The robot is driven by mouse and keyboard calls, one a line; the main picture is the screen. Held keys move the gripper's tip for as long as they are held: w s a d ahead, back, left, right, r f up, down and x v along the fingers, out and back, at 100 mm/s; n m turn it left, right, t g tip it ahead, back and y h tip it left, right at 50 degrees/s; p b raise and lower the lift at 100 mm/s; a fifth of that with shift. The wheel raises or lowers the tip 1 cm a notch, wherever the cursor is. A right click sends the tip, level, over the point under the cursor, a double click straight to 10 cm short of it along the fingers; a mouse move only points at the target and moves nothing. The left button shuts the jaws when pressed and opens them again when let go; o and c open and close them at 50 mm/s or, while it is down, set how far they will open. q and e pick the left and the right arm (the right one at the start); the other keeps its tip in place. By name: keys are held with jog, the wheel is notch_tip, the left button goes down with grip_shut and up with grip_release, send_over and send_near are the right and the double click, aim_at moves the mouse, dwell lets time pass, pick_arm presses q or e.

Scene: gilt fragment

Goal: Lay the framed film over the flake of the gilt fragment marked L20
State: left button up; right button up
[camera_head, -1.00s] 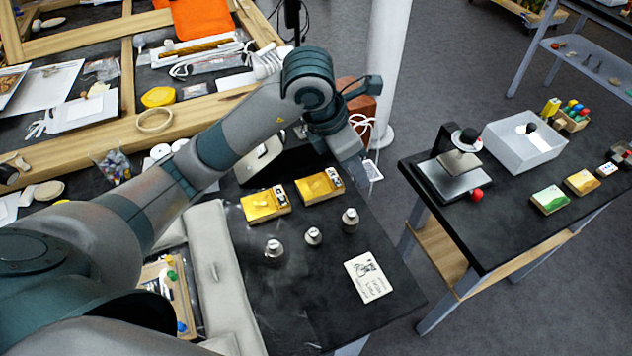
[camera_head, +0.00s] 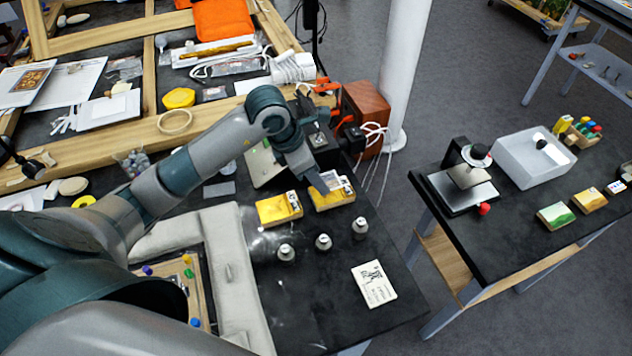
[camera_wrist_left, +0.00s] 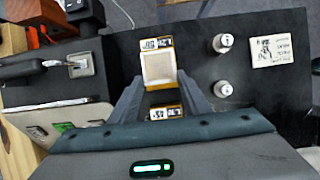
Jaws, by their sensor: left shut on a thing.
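Two yellow gilt fragments with small black-and-white labels lie side by side on the black table: a left one (camera_head: 278,209) and a right one (camera_head: 322,201). The label print is too small to read surely. My left gripper (camera_head: 322,184) is over the right fragment, pointing down. In the left wrist view its fingers (camera_wrist_left: 160,84) are shut on a pale square framed film (camera_wrist_left: 158,68), which overlaps that fragment; its label shows beyond the film's far edge. I cannot tell whether film and fragment touch. The left fragment's label (camera_wrist_left: 165,113) shows between the fingers. My right gripper is not in view.
Several metal weights (camera_head: 323,242) stand in front of the fragments, near a printed card (camera_head: 373,284). A grey padded cushion (camera_head: 228,270) lies to the left. A reddish-brown box (camera_head: 366,118) stands behind. A second table (camera_head: 500,235) is to the right, across a floor gap.

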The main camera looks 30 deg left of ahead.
aim_at(316, 196)
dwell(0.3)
pick_arm(q)
jog(key=shift+f+p, duration=0.95)
jog(key=shift+f, duration=1.05)
jog(key=shift+f, duration=0.1)
jog(key=shift+f, duration=0.1)
jog(key=o, duration=1)
